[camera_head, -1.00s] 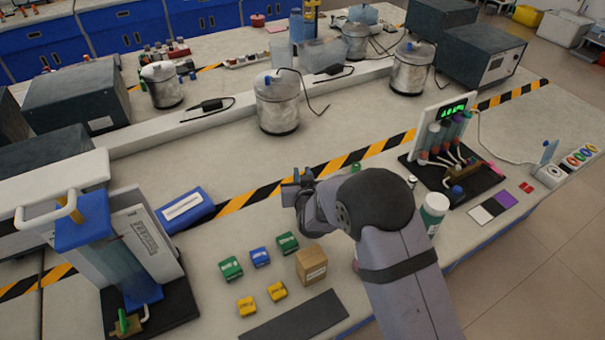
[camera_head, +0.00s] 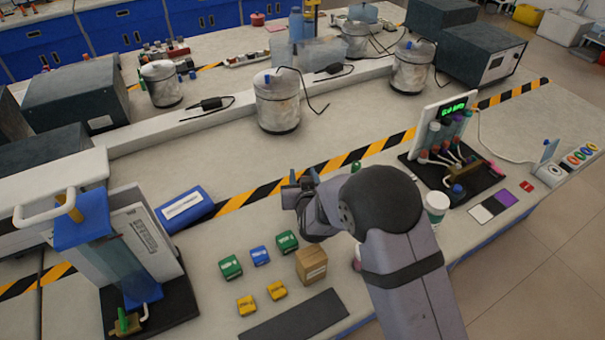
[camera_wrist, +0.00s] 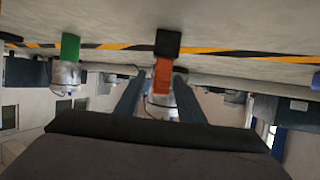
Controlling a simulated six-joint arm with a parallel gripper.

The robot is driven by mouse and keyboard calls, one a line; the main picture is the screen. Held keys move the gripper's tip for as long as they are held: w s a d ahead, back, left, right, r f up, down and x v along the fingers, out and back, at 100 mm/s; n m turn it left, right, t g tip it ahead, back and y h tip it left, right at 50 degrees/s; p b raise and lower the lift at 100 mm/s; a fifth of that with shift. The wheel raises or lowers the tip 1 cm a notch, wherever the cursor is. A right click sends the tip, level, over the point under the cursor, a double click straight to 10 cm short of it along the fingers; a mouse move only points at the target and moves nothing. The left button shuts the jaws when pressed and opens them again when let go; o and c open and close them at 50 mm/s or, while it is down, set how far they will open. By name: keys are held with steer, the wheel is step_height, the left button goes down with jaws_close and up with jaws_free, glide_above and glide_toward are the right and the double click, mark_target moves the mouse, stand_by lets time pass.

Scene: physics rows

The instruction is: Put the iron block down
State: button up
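My gripper (camera_head: 298,190) is low over the bench beside the striped tape, with my arm reaching in from the lower right. The wrist view is upside down, with the bench at the top. There the two fingers (camera_wrist: 160,80) stand apart with background showing between them. A dark block (camera_wrist: 168,42), which may be the iron block, shows past the fingertips against the bench. An orange piece (camera_wrist: 162,76) adjoins it and appears between the fingertips, with gaps on both sides. In the head view I cannot make out either piece; my gripper probably hides them.
Green (camera_head: 230,267), blue (camera_head: 260,256) and yellow (camera_head: 277,290) blocks and a brown box (camera_head: 311,264) stand in front. A blue box (camera_head: 185,210) lies to the left. A green piece (camera_head: 356,167) shows behind my arm. A display rig (camera_head: 445,150) stands right.

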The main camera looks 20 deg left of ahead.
steer(key=shift+s+d+r+b, duration=0.1)
steer(key=shift+s+r+b, duration=0.15)
steer(key=shift+r, duration=1.6)
steer(key=shift+s+d+r+b, duration=0.1)
steer(key=shift+s+r, duration=0.1)
steer(key=shift+r, duration=1.65)
steer(key=shift+d, duration=0.35)
steer(key=s+d+m+g+h+p, duration=0.1)
steer(key=s+d+g+h+p, duration=0.35)
steer(key=d, duration=1.15)
steer(key=s+d+m+g, duration=0.1)
steer(key=s+d+g, duration=0.3)
steer(key=s+d, duration=0.4)
steer(key=s+d+m+g+p, duration=0.1)
steer(key=s+d+g, duration=0.3)
steer(key=s+d, duration=0.5)
steer(key=s+m, duration=0.1)
steer(key=s, duration=0.7)
steer(key=shift+f, duration=0.3)
